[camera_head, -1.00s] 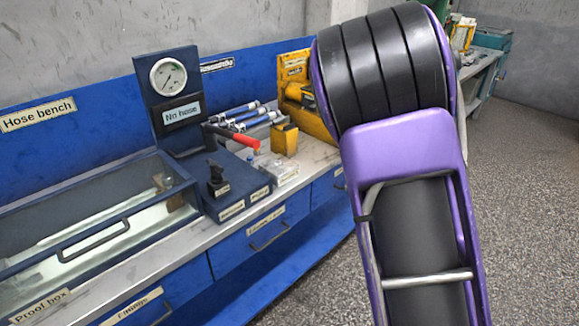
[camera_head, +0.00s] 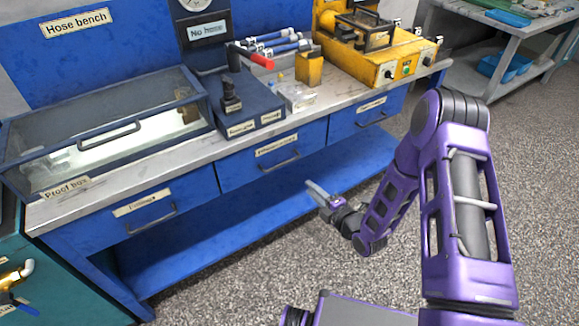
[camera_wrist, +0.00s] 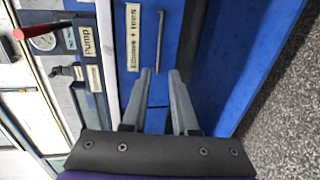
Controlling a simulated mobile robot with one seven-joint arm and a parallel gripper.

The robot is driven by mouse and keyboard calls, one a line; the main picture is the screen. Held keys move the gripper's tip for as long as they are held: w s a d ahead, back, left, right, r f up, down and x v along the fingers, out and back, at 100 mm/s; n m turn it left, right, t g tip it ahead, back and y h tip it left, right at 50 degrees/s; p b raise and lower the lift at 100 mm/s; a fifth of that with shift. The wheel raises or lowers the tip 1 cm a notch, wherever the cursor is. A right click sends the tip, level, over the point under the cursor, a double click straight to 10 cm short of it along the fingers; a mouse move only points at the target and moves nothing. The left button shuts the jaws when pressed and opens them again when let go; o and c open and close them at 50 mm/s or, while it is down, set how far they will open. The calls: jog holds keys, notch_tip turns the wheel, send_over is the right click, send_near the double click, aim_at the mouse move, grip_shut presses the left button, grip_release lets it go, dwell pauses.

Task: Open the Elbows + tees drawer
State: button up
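The Elbows + tees drawer (camera_head: 236,174) is the shut middle blue drawer of the bench, with a pale label and a dark bar handle (camera_head: 280,162). In the wrist view the label (camera_wrist: 132,38) reads Elbows + tees, and the handle (camera_wrist: 160,42) stands out beside it. My gripper (camera_head: 314,189) is in front of and below this drawer, to the right of its handle. In the wrist view my gripper (camera_wrist: 160,72) is open and empty, its fingers apart and pointing toward the handle without visibly touching it.
A shut drawer (camera_head: 180,205) is at left and another (camera_head: 368,112) at right. A proof box (camera_head: 80,150), a pump block (camera_head: 250,105) and a yellow machine (camera_head: 385,55) stand on the bench. A blue lower shelf (camera_head: 245,220) runs beneath. The floor at right is open.

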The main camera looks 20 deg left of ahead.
aim_at(282, 164)
jog(key=b+x, duration=0.2)
jog(key=x, duration=1.5)
jog(key=shift+a, duration=0.2)
grip_shut()
dwell(0.7)
